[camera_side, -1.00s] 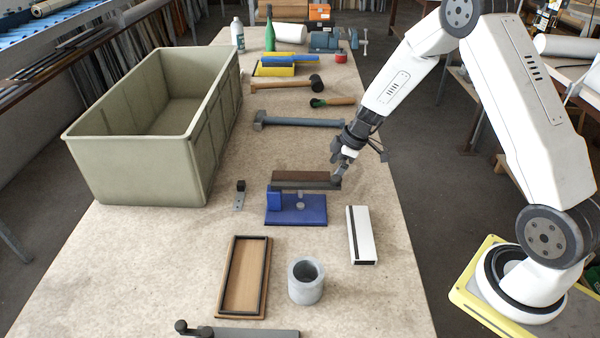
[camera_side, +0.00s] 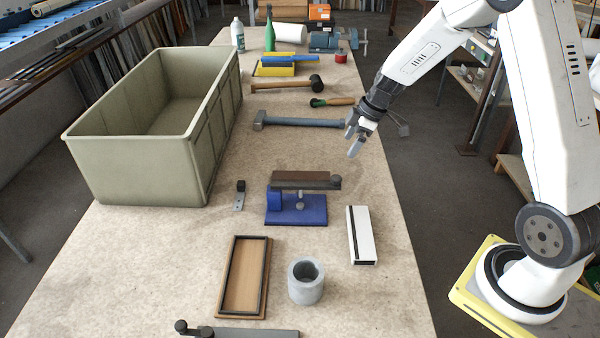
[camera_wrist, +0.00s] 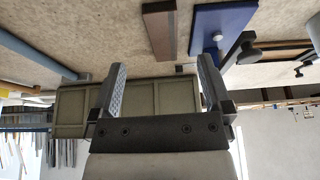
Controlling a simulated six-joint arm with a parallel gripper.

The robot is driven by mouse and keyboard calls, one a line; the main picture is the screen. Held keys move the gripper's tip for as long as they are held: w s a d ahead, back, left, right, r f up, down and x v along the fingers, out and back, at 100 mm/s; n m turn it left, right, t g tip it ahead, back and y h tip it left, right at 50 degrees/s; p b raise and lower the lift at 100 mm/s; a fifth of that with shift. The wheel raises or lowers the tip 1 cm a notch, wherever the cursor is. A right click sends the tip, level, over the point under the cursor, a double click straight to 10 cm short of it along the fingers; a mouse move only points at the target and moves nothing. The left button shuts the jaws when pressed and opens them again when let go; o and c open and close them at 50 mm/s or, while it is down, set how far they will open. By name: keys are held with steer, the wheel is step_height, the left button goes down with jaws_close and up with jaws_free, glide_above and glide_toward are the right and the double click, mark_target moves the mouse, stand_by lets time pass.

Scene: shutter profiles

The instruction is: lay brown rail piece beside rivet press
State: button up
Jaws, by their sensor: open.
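The brown rail piece (camera_side: 300,177) lies on the table just behind the rivet press, which has a blue base (camera_side: 296,211) and a dark lever arm (camera_side: 305,185). The lever hides part of the rail in the side view. In the wrist view the brown rail (camera_wrist: 160,32) lies next to the blue base (camera_wrist: 222,20), with a narrow strip of table between them. My gripper (camera_side: 354,142) is open and empty, above the table, behind and right of the press. Both fingers show apart in the wrist view (camera_wrist: 162,82).
A large green-grey bin (camera_side: 150,155) stands at the left. Table right of the press is clear.

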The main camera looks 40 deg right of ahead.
stand_by(0.4)
steer(key=s+a+r+m+h, duration=0.2)
steer(key=s+a+m+h, duration=0.1)
steer(key=s+a+m, duration=0.6)
steer(key=shift+s+a+g, duration=0.3)
steer(key=shift+s+a, duration=1.65)
steer(key=shift+s, duration=1.9)
